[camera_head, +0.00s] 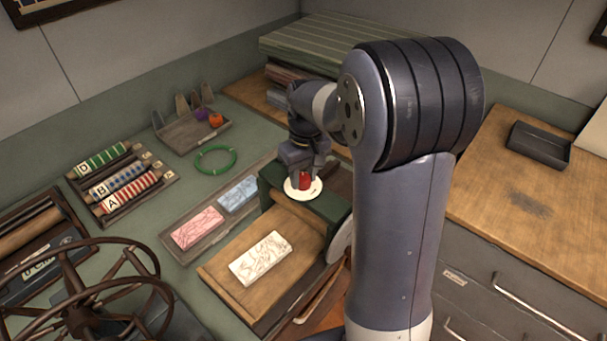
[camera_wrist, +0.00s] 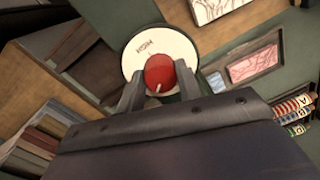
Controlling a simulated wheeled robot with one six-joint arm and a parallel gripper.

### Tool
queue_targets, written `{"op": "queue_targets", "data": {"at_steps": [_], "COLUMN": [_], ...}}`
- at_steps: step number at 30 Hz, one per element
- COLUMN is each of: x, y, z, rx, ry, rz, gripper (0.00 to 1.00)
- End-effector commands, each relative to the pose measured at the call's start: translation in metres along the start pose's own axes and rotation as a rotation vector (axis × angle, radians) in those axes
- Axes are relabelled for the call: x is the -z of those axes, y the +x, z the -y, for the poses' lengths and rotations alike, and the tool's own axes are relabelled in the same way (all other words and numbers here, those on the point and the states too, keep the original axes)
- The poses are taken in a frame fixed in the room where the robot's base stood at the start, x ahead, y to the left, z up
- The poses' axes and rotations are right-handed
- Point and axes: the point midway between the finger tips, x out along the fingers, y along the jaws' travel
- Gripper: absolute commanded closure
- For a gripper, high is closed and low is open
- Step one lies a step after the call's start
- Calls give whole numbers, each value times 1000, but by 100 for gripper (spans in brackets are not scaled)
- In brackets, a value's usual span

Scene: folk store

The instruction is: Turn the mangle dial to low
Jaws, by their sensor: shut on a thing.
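The mangle (camera_head: 338,209) has a dark green frame with a wooden roller and stands at the middle of the bench. Its dial is a red knob (camera_head: 305,181) on a round white plate (camera_head: 290,190). In the wrist view the knob (camera_wrist: 160,70) sits between my fingers, with a small white mark at its lower edge. The white plate (camera_wrist: 180,47) shows a word that looks like HIGH, upside down; other lettering is hidden by the knob and fingers. My gripper (camera_head: 303,172) points down over the dial and is shut on the red knob; it also shows in the wrist view (camera_wrist: 160,80).
A wooden board (camera_head: 222,270) with a white patterned block (camera_head: 261,258) lies before the mangle. A tray with pink (camera_head: 198,228) and blue (camera_head: 238,193) blocks is to its left. A green ring (camera_head: 200,168), lettered rollers (camera_head: 125,190) and a dark handwheel (camera_head: 70,285) are further left.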

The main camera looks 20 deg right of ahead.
Motion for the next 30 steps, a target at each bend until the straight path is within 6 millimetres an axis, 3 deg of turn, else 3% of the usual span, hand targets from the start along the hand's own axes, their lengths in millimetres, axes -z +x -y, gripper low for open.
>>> {"op": "queue_targets", "data": {"at_steps": [15, 30], "x": [0, 0], "y": [-1, -1], "z": [0, 1], "rx": [1, 0], "ry": [458, 673], "rz": [-23, -33], "gripper": [89, 89]}}
